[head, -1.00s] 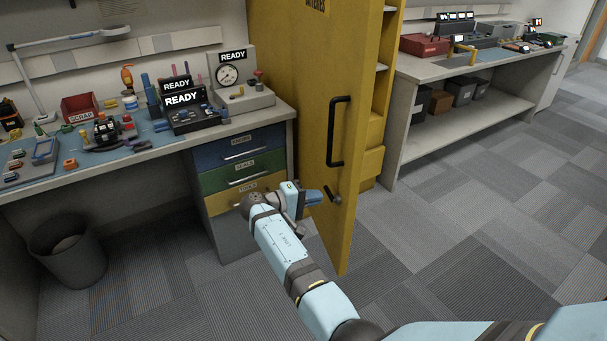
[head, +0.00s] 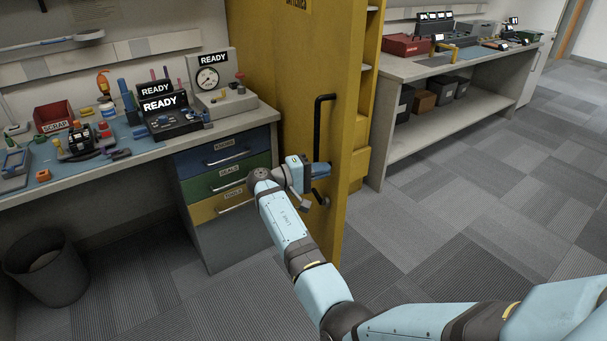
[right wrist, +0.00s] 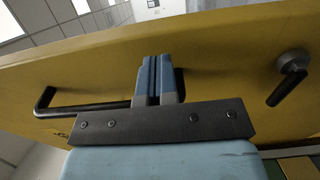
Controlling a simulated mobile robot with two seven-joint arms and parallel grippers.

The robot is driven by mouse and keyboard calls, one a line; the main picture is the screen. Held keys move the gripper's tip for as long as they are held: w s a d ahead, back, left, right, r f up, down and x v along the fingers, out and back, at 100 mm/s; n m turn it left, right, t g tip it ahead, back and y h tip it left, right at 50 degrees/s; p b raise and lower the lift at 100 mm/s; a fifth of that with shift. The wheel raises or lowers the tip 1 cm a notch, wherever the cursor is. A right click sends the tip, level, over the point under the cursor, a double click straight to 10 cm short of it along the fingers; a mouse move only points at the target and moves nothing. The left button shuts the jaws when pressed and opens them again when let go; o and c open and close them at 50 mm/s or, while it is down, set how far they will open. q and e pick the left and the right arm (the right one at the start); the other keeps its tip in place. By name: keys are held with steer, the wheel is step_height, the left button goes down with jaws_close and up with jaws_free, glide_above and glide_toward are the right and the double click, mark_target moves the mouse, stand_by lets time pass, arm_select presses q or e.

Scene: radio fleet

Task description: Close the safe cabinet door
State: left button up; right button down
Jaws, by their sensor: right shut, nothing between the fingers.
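The yellow safe cabinet door (head: 285,110) stands open in the head view, with some shelves showing behind its edge. It carries a long black bar handle (head: 317,125) and a small lever (head: 320,198) below it. My right gripper (head: 324,169) is shut and empty at the lower end of the bar handle, in front of the door face. In the right wrist view its blue fingers (right wrist: 158,78) are together and point at the yellow door, overlapping one end of the bar handle (right wrist: 85,108). I cannot tell whether they touch. The lever (right wrist: 290,82) is at the right there. My left gripper is out of view.
A workbench with drawers (head: 222,180) stands left of the door, close to my right forearm. A bin (head: 48,268) is on the floor at left. Another bench (head: 430,68) stands at the back right. The carpeted floor right of the door is clear.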

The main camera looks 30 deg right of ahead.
steer(key=shift+s+d, duration=0.15)
steer(key=shift+d, duration=0.75)
